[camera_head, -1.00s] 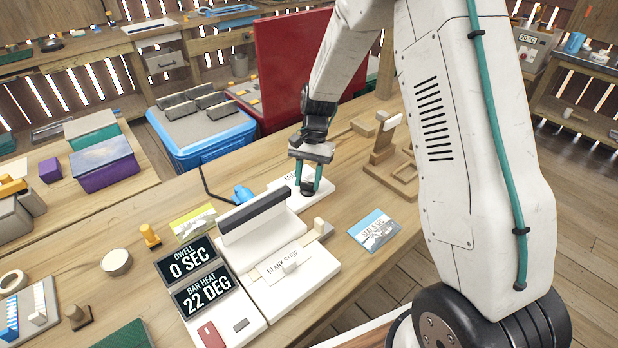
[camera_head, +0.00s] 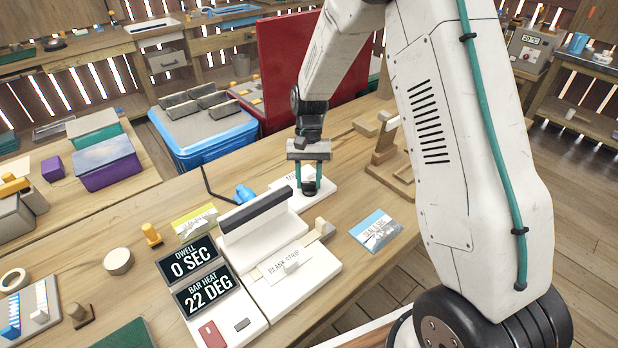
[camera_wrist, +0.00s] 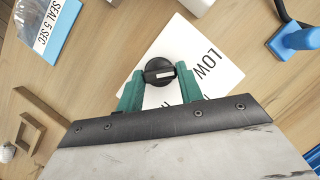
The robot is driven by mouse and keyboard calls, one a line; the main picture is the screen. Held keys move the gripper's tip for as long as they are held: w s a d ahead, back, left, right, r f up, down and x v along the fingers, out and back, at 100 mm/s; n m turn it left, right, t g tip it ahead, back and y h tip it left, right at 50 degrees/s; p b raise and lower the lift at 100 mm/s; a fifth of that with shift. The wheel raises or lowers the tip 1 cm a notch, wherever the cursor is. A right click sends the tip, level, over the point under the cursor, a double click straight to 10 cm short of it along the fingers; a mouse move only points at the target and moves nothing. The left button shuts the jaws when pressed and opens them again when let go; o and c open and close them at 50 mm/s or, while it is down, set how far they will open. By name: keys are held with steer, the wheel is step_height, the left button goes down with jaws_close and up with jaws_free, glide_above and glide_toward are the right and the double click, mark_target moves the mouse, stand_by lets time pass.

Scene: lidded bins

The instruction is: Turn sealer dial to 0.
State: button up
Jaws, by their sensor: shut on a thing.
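The sealer dial is a round black knob (camera_wrist: 159,72) with a white mark, on a white base plate (camera_wrist: 205,50) lettered "LOW" in the wrist view. My gripper (camera_wrist: 160,82) has its two green fingers on either side of the knob and is shut on it. In the head view my gripper (camera_head: 310,185) points down onto the plate (camera_head: 322,192) behind the sealer. The sealer (camera_head: 290,275) is white with a dark bar; its displays (camera_head: 205,292) read "DWELL 0 SEC" and "BAR HEAT 22 DEG". Part of the plate's lettering is hidden by my gripper.
A card reading "SEAL 5 SEC" (camera_wrist: 48,25) lies on the table, in front of the plate in the head view (camera_head: 376,231). A blue clamp-like thing (camera_head: 244,194) stands left of the plate. A wooden stand (camera_head: 388,150) is to the right.

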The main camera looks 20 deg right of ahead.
steer(key=o, duration=1)
steer(key=shift+r, duration=0.1)
steer(key=v, duration=0.7)
steer(key=shift+w+r, duration=0.15)
steer(key=shift+r, duration=0.15)
